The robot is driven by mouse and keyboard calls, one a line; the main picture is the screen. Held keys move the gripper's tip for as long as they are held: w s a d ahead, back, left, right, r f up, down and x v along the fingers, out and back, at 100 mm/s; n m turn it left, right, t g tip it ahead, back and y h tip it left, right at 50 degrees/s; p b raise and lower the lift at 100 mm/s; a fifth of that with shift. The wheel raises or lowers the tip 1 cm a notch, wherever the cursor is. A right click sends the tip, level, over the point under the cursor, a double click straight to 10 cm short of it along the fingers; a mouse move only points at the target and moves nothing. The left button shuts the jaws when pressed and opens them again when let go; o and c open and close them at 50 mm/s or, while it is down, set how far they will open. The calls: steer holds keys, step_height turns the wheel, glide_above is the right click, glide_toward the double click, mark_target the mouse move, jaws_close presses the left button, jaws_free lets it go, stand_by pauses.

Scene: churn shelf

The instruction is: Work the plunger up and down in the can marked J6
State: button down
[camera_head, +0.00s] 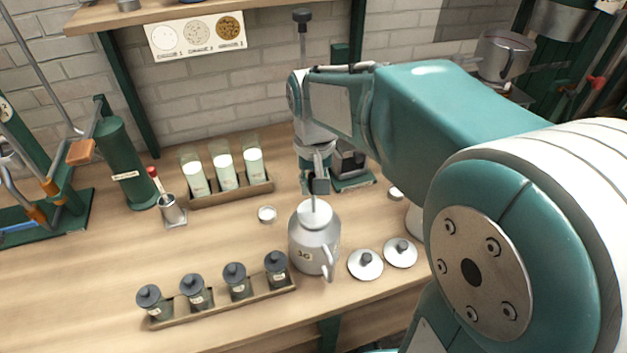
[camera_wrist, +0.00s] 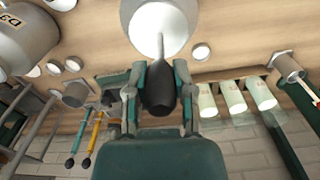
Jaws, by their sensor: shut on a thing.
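The metal can (camera_head: 314,246) stands upright on the bench, with a handle on its right side and a label that reads like J6 or 3G. A thin plunger rod (camera_head: 313,204) rises from its pale top. My gripper (camera_head: 318,184) is just above the can, pointing down. In the wrist view my gripper (camera_wrist: 159,88) is shut on the dark plunger knob (camera_wrist: 158,100), with a finger on each side. The rod (camera_wrist: 160,45) runs from the knob to the round can top (camera_wrist: 158,18). The rod's lower end is hidden inside the can.
Two knobbed lids (camera_head: 365,264) lie right of the can. A tray (camera_head: 223,302) of small dark jars stands at front left. A rack (camera_head: 231,194) of white-filled glasses is behind left. A dark boxy device (camera_head: 350,160) stands close behind my gripper. Bare bench lies left of the can.

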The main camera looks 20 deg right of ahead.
step_height(320, 180, up, 18)
stand_by(1.6)
stand_by(1.7)
